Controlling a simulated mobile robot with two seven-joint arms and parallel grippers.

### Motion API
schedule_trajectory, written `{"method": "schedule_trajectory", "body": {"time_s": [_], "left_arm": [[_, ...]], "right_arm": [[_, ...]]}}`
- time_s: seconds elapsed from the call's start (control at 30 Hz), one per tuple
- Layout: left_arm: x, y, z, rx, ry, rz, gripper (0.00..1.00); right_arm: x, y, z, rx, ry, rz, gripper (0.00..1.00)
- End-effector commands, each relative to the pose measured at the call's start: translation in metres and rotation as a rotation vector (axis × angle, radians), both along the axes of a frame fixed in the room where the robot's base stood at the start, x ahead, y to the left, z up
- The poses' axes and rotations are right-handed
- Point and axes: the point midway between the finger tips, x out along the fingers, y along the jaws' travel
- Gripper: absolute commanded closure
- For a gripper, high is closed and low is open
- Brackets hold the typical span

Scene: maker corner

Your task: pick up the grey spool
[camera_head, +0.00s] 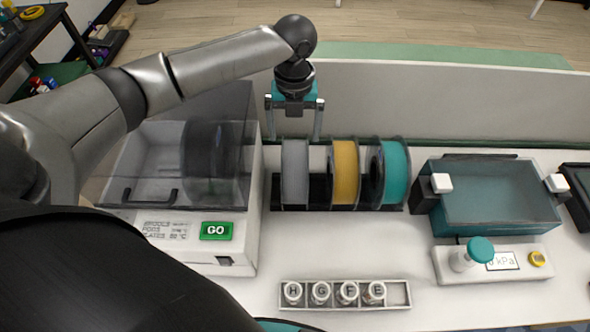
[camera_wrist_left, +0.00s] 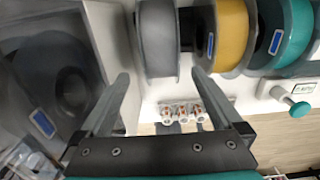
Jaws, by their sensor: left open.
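The grey spool (camera_head: 295,172) stands upright at the left end of a dark rack on the white table, beside a yellow spool (camera_head: 345,172) and a teal spool (camera_head: 391,172). My left gripper (camera_head: 295,136) is open and points down above the grey spool, with one finger toward each side of it. In the left wrist view the grey spool (camera_wrist_left: 158,40) lies ahead between the spread fingers of the gripper (camera_wrist_left: 158,85). Nothing is held. My right gripper is not in view.
A dryer box (camera_head: 215,215) with a clear lid, a dark spool inside and a green GO button stands left of the rack. A tray of small jars (camera_head: 390,293) lies in front. A teal vacuum box (camera_head: 500,200) stands right. A pale panel (camera_head: 430,100) rises behind.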

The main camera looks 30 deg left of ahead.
Motion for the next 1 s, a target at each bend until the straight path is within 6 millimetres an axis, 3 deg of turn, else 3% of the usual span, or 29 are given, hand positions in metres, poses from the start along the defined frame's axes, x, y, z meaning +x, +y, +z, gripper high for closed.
{"method": "schedule_trajectory", "body": {"time_s": [0.1,0.37,0.7,1.0], "left_arm": [[0.000,0.000,-0.020,0.000,0.002,0.001,0.00],[0.002,0.000,-0.036,-0.001,0.000,0.001,0.00],[0.008,0.003,-0.078,0.000,0.000,0.000,0.00],[0.009,0.003,-0.082,0.001,-0.002,0.000,0.00]], "right_arm": [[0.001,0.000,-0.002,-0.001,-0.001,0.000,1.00],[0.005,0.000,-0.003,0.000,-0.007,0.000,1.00],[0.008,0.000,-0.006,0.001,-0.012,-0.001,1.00],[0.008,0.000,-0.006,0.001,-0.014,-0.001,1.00]]}}
